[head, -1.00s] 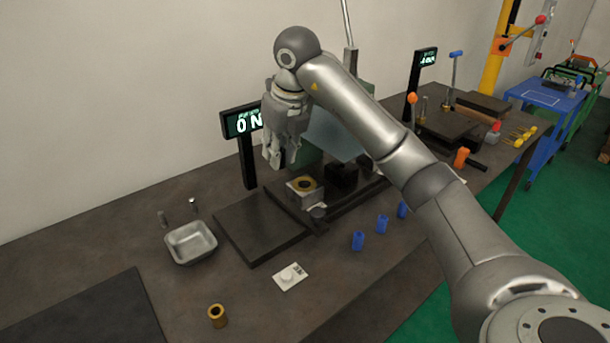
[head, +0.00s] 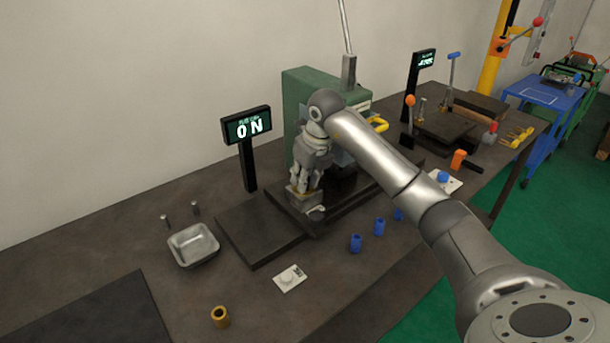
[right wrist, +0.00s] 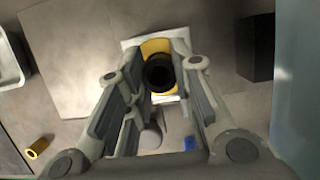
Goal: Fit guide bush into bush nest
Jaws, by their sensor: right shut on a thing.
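The bush nest (head: 301,203) is a light block on the dark plate in the head view. In the right wrist view the nest's yellow ring (right wrist: 154,46) shows beyond my fingers. My right gripper (head: 308,182) is down at the top of the nest. In the right wrist view it (right wrist: 158,82) is shut on a dark, hollow, round piece, which I take as the guide bush (right wrist: 160,72). The bush lines up roughly with the yellow ring; how deep it sits is hidden. My left gripper is not in view.
A loose brass bush (head: 220,317) stands at the table front. A metal tray (head: 194,244), a white card with a button (head: 289,278) and several blue cylinders (head: 356,243) lie around the dark plate. A green machine body (head: 302,95) and an ON display (head: 247,127) stand behind.

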